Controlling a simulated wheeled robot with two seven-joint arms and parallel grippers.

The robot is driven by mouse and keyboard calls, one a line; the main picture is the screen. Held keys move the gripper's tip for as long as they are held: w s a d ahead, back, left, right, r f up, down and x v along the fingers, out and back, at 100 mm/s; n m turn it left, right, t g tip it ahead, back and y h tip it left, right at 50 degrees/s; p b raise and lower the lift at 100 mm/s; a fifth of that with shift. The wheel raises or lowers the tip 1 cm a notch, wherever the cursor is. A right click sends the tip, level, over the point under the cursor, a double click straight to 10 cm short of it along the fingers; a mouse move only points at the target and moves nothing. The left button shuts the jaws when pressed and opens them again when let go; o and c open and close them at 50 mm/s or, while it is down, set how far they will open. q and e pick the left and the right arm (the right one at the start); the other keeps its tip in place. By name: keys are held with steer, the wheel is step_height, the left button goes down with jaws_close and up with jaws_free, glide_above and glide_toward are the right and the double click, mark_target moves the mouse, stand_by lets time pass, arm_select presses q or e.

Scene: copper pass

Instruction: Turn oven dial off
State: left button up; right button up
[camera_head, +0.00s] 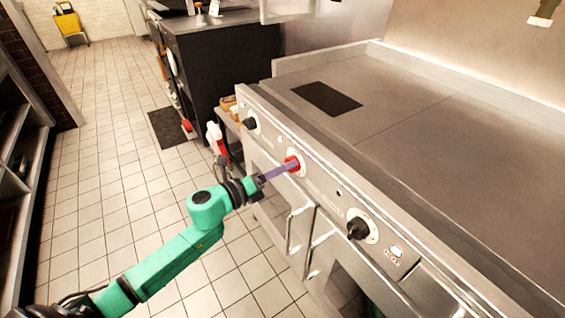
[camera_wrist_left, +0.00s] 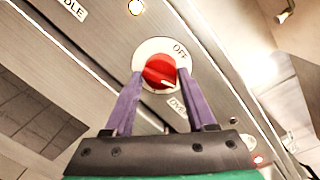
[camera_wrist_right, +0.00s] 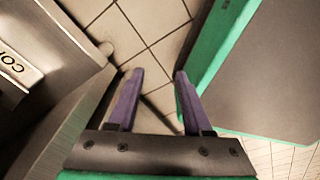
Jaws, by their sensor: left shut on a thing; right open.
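The red oven dial (camera_head: 291,163) is on the stove's front panel in the head view, on a white round plate. In the left wrist view the dial (camera_wrist_left: 159,70) sits below and left of the printed OFF label (camera_wrist_left: 181,50), with an OVEN label under it. A pale mark shows on its lower right. My left gripper (camera_wrist_left: 155,86) is shut on the dial, one purple finger on each side; it also shows in the head view (camera_head: 286,168). My right gripper (camera_wrist_right: 158,74) is open and empty in the right wrist view, with floor tiles behind it.
Black dials (camera_head: 250,123) and (camera_head: 359,229) flank the red one. Oven door handles (camera_head: 290,232) stick out below the panel. The griddle top (camera_head: 400,110) is broad and flat. A red and white bottle (camera_head: 216,138) stands beyond the stove. Tiled floor (camera_head: 110,180) is clear at left.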

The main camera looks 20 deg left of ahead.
arm_select(q)
steer(key=n+p, duration=0.2)
steer(key=n, duration=0.1)
steer(key=n+p, duration=0.3)
steer(key=n+g+p, duration=0.1)
steer(key=n+p, duration=0.1)
steer(key=n, duration=0.2)
steer(key=shift+w+r+h+p, duration=0.1)
steer(key=shift+r+h+p, duration=0.2)
steer(key=shift+r+h, duration=0.1)
steer(key=shift+a+f+n+p, duration=0.15)
steer(key=shift+n+p, duration=0.4)
steer(key=shift+n, duration=0.45)
jaws_close()
steer(key=o, duration=1.3)
jaws_free()
steer(key=shift+f, duration=0.1)
